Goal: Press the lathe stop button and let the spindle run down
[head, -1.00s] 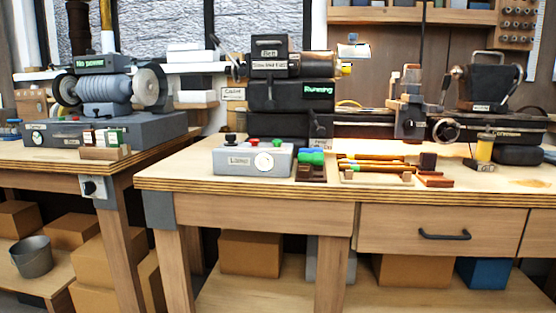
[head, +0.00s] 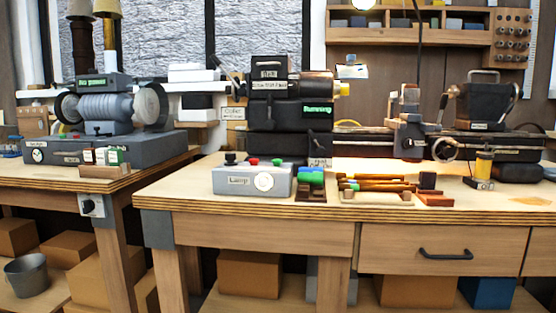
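The lathe (head: 275,115) stands on the right bench, with a dark headstock on the left and a tailstock (head: 488,105) on the right. A green lit sign reading "Running" (head: 318,109) shows on the headstock. In front of the headstock sits a grey control box (head: 228,181) labelled "Lamp", with a round white dial (head: 263,181) on its face. On its top are a black knob (head: 230,158), a red button (head: 253,162) and a green button (head: 277,162). I cannot tell from the picture which one is the lathe stop. My gripper is not in view.
A tool tray (head: 372,200) with orange-handled tools and a dark rack with green and blue pieces (head: 310,178) lie right of the box. A yellow-topped container (head: 484,165) stands farther right. A grinder (head: 107,112) stands on the left bench. The bench's front edge is clear.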

